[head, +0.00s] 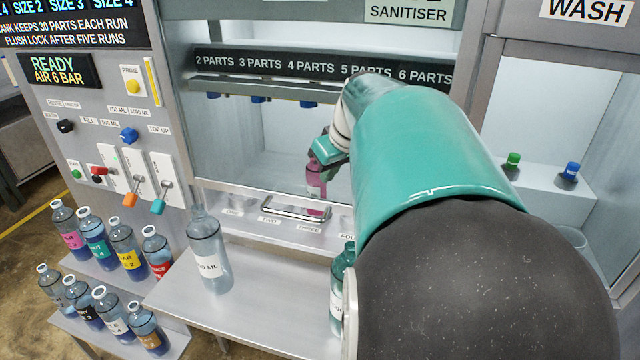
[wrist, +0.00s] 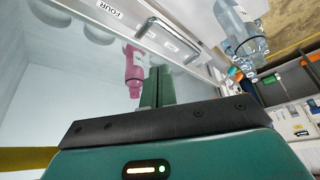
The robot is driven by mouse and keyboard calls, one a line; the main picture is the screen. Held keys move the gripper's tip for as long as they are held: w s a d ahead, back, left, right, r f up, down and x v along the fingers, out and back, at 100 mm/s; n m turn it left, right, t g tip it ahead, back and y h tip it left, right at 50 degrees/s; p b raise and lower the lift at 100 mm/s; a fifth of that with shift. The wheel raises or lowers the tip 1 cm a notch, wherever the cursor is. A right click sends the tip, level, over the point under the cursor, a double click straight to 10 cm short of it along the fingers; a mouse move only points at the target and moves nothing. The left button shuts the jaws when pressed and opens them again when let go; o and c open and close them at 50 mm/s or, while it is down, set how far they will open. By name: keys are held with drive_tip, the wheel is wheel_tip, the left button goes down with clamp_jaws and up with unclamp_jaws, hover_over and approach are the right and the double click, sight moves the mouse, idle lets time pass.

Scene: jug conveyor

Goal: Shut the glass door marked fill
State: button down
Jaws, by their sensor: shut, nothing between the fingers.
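A glass pane with a metal bar handle (head: 297,208) along its lower edge fronts the middle bay. The handle also shows in the wrist view (wrist: 172,38), above my gripper. I see no "fill" mark on this pane. My gripper (head: 325,152) is shut and empty, up and right of the handle in the head view, with its fingers (wrist: 157,88) apart from the handle in the wrist view. A pink jug (head: 315,178) stands close by the fingers, and it also shows in the wrist view (wrist: 134,72). My arm hides the right part of the bay.
A clear jug (head: 208,255) stands on the metal shelf (head: 255,290) in front; a green jug (head: 338,290) is partly behind my arm. Several jugs with coloured labels (head: 120,243) stand at left. A control panel (head: 110,100) with levers is at upper left.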

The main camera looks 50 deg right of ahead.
drive_tip(key=shift+s+r, duration=0.3)
drive_tip(key=shift+r, duration=0.3)
